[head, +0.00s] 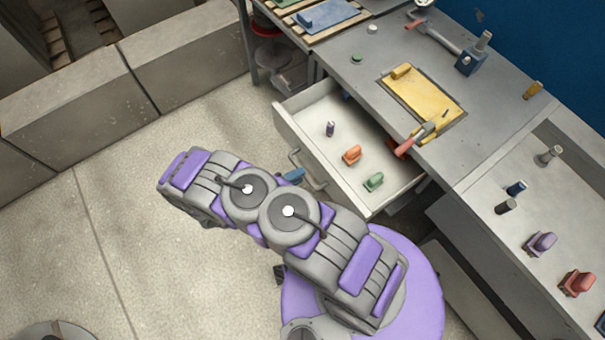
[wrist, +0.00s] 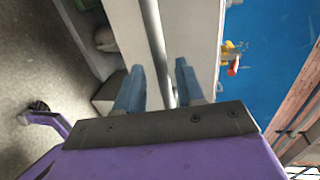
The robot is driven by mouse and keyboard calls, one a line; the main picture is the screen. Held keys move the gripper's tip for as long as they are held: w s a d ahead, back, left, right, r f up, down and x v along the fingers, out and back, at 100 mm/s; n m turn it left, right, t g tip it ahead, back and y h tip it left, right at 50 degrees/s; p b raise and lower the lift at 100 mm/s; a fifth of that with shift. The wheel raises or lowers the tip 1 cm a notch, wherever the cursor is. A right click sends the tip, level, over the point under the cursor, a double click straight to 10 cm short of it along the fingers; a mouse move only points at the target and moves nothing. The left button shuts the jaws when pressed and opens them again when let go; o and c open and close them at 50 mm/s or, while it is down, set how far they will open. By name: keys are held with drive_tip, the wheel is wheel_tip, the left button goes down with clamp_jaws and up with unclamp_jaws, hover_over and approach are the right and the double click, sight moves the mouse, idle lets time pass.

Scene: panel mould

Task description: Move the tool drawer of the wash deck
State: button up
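The tool drawer (head: 345,112) is pulled out from under the grey wash deck (head: 345,62) in the head view, its pale inside showing. Its metal bar handle (head: 314,178) is on the drawer's front. In the wrist view, the handle (wrist: 154,38) runs between the two blue fingers of my gripper (wrist: 159,66), with gaps visible on either side. The fingers are apart, and the pale drawer front (wrist: 190,35) lies behind the bar. In the head view, a blue finger of my gripper (head: 292,175) shows beside the handle; my arm hides the rest.
The drawer holds a purple piece (head: 330,129), an orange piece (head: 352,155) and a green piece (head: 374,182).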

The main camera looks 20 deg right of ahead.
drive_tip(key=shift+x, duration=1.5)
clamp_jaws()
drive_tip(key=shift+f, duration=0.1)
